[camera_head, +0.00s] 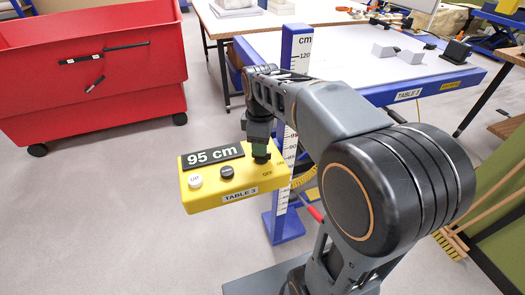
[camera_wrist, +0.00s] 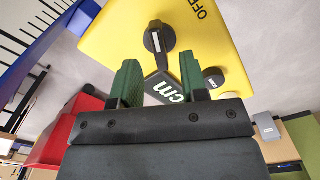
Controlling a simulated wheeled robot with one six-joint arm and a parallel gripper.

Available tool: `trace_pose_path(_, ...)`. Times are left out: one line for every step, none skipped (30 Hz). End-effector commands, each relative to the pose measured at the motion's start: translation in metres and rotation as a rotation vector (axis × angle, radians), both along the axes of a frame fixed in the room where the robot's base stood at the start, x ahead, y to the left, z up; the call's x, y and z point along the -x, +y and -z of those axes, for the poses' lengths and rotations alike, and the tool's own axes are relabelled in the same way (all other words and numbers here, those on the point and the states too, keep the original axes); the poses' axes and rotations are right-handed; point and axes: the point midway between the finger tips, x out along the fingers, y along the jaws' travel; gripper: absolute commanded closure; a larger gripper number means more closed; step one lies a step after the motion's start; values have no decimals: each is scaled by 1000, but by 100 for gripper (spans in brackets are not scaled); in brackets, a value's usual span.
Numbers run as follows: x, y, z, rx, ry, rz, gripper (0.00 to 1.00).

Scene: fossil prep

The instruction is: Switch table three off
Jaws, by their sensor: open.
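A blue post with a cm scale (camera_head: 297,50) stands behind the box. Brooms (camera_head: 480,220) are at right. Floor at left is clear.

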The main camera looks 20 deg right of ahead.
Motion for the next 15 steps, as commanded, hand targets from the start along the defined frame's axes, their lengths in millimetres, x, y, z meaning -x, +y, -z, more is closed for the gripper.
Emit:
trace_pose_path(0,0,8,0,2,1,60)
trace_pose_path(0,0,11,0,2,1,60)
trace_pose_path(0,0,15,0,2,1,60)
trace_pose_path(0,0,18,0,2,1,60)
trace_pose_path(0,0,20,0,1,1,60)
trace_pose_path(0,0,23,0,1,2,60)
trace_pose_path(0,0,24,0,1,2,60)
trace_pose_path(0,0,26,0,1,2,60)
trace_pose_path(0,0,27,0,1,2,60)
trace_pose_path(0,-1,28,0,1,2,60)
trace_pose_path(0,-1,28,0,0,2,60)
trace_pose_path(0,-1,29,0,0,2,60)
trace_pose_path(0,-1,29,0,-1,2,60)
trace_pose_path(0,-1,29,0,-1,2,60)
trace_pose_path(0,-1,29,0,-1,2,60)
